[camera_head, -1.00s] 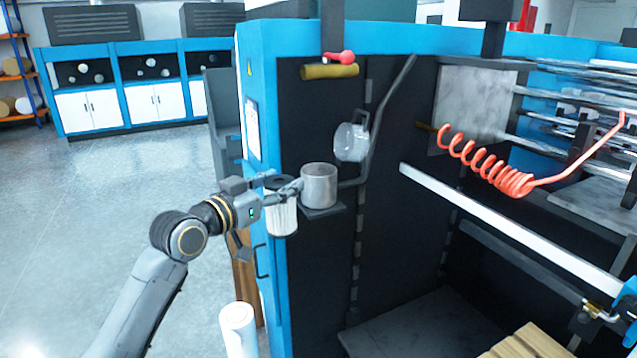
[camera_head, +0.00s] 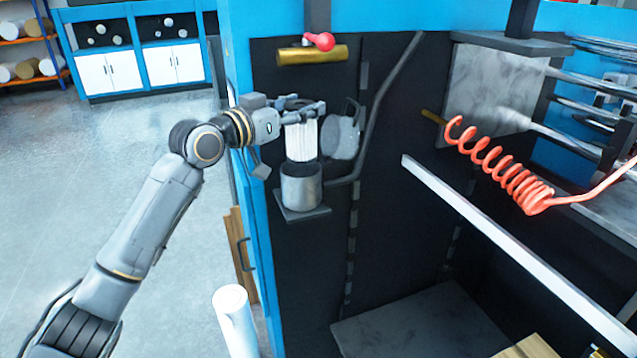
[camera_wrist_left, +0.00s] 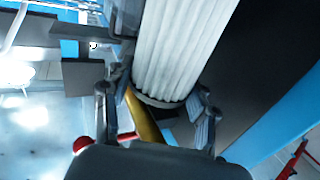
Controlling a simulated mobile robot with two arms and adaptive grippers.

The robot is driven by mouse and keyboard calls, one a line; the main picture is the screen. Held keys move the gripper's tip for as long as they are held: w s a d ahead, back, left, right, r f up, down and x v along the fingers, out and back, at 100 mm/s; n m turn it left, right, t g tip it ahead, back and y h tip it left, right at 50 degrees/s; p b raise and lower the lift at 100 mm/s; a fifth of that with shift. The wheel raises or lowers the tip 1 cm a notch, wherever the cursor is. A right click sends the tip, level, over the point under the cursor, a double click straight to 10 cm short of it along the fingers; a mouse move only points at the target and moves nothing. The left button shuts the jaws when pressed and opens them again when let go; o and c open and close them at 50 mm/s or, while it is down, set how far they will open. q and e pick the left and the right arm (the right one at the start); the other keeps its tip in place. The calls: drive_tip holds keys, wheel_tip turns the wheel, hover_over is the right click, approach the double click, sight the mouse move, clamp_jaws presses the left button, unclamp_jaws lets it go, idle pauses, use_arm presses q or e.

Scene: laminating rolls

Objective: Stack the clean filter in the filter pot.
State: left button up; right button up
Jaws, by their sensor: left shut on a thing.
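The clean filter (camera_head: 301,141) is a white pleated cylinder with dark ends, held upright in the head view. My left gripper (camera_head: 302,113) is shut on it near its top. In the left wrist view the filter (camera_wrist_left: 182,45) fills the space between the fingers. The filter pot (camera_head: 301,188) is a grey metal cup on a small dark bracket on the machine's black panel. The filter is directly above the pot in the picture; its lower end meets the pot's dark opening, and I cannot tell whether it is inside the rim. My right gripper is not in view.
A clear bowl-like cover (camera_head: 342,137) hangs open right of the filter, close to it. A brass cylinder with a red knob (camera_head: 313,53) is above. A bent dark pipe (camera_head: 385,100) runs at the right. A white roll (camera_head: 234,318) stands below.

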sight(291, 157)
use_arm(q)
wheel_tip(291, 157, down, 3)
drive_tip(key=shift+w+d+f+p, duration=0.1)
drive_tip(key=shift+d+p, duration=0.05)
drive_tip(key=shift+p, duration=0.4)
drive_tip(key=f, duration=0.1)
drive_tip(key=s+a+f, duration=0.1)
drive_tip(key=f, duration=0.1)
drive_tip(key=shift+s+a+p, duration=0.1)
drive_tip(key=shift+s+p, duration=0.2)
drive_tip(key=shift+p, duration=0.05)
clamp_jaws()
drive_tip(key=f, duration=0.1)
drive_tip(key=w+f, duration=0.1)
drive_tip(key=f, duration=0.1)
drive_tip(key=shift+d+f+p, duration=0.2)
drive_tip(key=shift+p, duration=0.2)
drive_tip(key=shift+f, duration=0.15)
drive_tip(key=shift+d, duration=0.1)
drive_tip(key=o, duration=1.4)
unclamp_jaws()
drive_tip(key=shift+c, duration=0.2)
